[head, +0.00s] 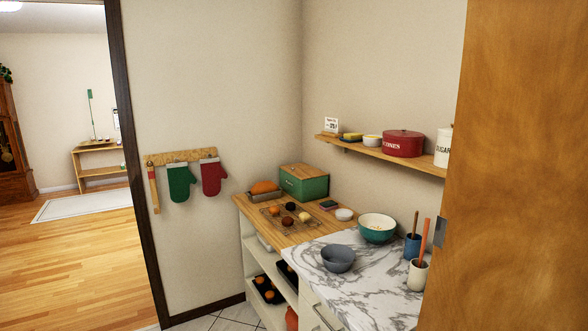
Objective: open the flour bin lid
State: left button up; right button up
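No bin marked as flour can be made out in the head view. A green box with a wooden top (304,184) stands shut at the back of the wooden counter, against the corner. A red lidded tin (403,145) with partly readable white lettering and a white canister (442,149) lettered "SUGAR" stand on the wall shelf. The canister is partly hidden by the wooden panel at the right. Neither of my grippers is in view.
A large wooden panel (520,170) blocks the right side. The marble counter (375,285) holds a grey bowl (338,259), a teal bowl (377,230) and utensil pots. Baked goods crowd the wooden counter. Oven mitts (181,182) hang left. An open doorway and clear floor (80,260) lie further left.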

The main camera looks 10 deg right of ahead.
aim_at(303, 171)
jog(key=i+j, duration=0.15)
jog(key=i, duration=0.35)
jog(key=i+j, duration=0.1)
jog(key=i, duration=0.4)
jog(key=i+j, duration=0.15)
jog(key=i, duration=0.35)
jog(key=i+j, duration=0.15)
jog(key=i, duration=0.35)
jog(key=i+j+z, duration=0.2)
jog(key=i+z, duration=0.15)
jog(key=i+j+z, duration=0.35)
jog(key=i, duration=0.15)
jog(key=i+j+z, duration=0.3)
jog(key=i+j, duration=0.1)
